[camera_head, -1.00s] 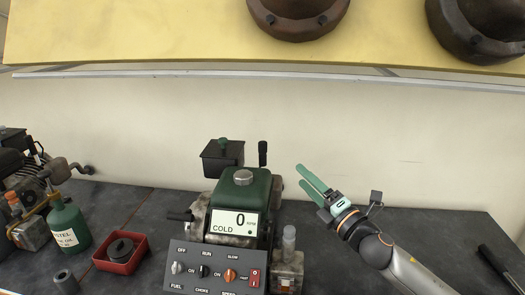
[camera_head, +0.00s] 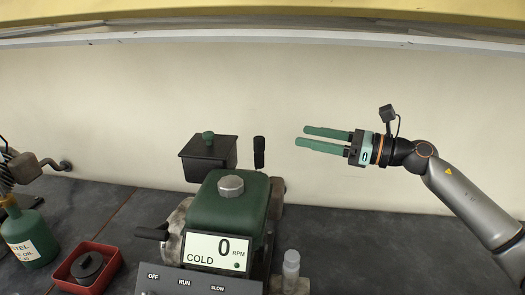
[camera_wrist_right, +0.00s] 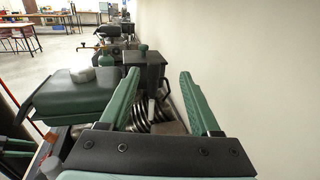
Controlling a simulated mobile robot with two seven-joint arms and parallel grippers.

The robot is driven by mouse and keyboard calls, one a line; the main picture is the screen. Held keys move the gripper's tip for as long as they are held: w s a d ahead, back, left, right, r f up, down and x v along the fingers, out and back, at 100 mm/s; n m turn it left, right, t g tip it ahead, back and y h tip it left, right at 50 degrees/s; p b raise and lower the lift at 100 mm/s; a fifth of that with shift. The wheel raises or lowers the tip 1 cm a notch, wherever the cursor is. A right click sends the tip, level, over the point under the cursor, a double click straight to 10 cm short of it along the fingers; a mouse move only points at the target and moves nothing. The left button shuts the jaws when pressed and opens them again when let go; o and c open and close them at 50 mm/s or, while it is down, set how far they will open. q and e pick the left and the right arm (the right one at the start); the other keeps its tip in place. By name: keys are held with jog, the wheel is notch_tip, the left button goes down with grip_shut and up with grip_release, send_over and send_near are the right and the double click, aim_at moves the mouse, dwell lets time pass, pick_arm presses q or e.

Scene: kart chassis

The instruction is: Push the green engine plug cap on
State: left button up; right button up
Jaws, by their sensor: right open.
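A green engine (camera_head: 226,208) with a grey metal filler cap stands on the dark bench. A small green knob (camera_head: 208,137) sits on top of the black box behind the engine; I cannot tell whether it is the plug cap. In the right wrist view the same green knob (camera_wrist_right: 143,49) shows beyond the fingers. My right gripper (camera_head: 300,137) is open and empty, with green fingers pointing left, in front of the wall. It is to the right of the engine and the black box.
A black upright lever (camera_head: 259,152) stands between the black box and my right gripper. A panel with a display (camera_head: 218,251) fronts the engine. A red tray (camera_head: 70,284) with a black round part and a green bottle (camera_head: 29,239) lie left. The bench at right is clear.

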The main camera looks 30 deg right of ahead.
aim_at(264, 139)
jog(key=w+a+f, duration=0.1)
jog(key=w+a, duration=0.1)
jog(key=w+a+f+p, duration=0.1)
jog(key=w+a, duration=0.2)
jog(key=w+a+f+p, duration=0.1)
jog(key=w+a, duration=0.1)
jog(key=w, duration=0.1)
jog(key=shift+a, duration=0.2)
pick_arm(q)
jog(key=shift+s+a+r+p, duration=0.1)
jog(key=shift+s+a+p, duration=0.1)
jog(key=shift+a, duration=0.25)
jog(key=shift+s+a+r+p, duration=0.1)
jog(key=shift+s+a+p, duration=0.1)
jog(key=shift+a, duration=0.25)
pick_arm(e)
jog(key=shift+w+a+f, duration=0.15)
jog(key=shift+w+a, duration=0.3)
jog(key=shift+w, duration=0.05)
pick_arm(q)
jog(key=shift+f, duration=0.1)
pick_arm(e)
grip_shut()
pick_arm(q)
jog(key=shift+d, duration=0.1)
dwell(0.5)
